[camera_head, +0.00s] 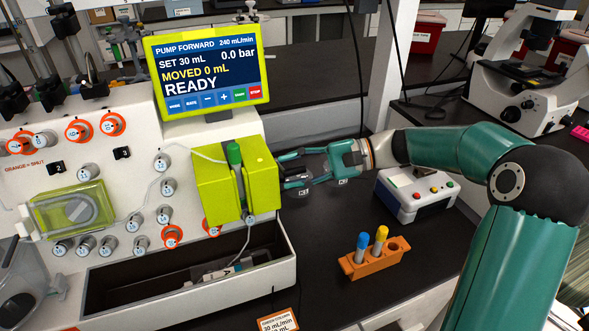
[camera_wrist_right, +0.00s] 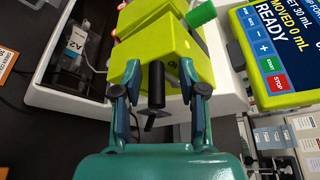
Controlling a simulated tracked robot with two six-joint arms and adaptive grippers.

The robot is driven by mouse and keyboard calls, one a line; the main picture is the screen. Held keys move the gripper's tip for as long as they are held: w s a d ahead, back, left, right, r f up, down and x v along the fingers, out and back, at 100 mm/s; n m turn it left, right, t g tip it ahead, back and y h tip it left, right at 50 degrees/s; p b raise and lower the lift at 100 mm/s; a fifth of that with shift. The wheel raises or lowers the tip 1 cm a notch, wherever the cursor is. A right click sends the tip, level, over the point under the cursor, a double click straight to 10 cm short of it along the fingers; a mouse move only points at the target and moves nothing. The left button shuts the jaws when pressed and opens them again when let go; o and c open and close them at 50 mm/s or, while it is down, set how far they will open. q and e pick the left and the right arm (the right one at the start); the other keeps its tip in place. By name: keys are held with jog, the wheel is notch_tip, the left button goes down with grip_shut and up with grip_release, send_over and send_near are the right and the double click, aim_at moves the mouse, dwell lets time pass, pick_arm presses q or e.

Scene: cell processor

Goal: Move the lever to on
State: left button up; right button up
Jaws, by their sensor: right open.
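A yellow-green block (camera_head: 212,188) with a green-capped column (camera_head: 234,155) is mounted on the right end of the white machine (camera_head: 130,118). In the right wrist view a short black lever (camera_wrist_right: 157,84) sticks out of the yellow-green block (camera_wrist_right: 162,38) toward my palm. My right gripper (camera_head: 284,172) is at the block's right side, its fingers pointing left. In the wrist view its two fingers stand apart, one on each side of the lever, with visible gaps. In the head view the lever cannot be made out. My left gripper is not in view.
A screen (camera_head: 208,68) above the block reads READY, MOVED 0 mL. An orange rack (camera_head: 372,262) with two capped tubes and a white control box (camera_head: 416,194) stand on the dark bench. An open trough (camera_head: 285,268) lies below the block.

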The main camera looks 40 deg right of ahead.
jog(key=shift+r, duration=0.1)
jog(key=v, duration=1.2)
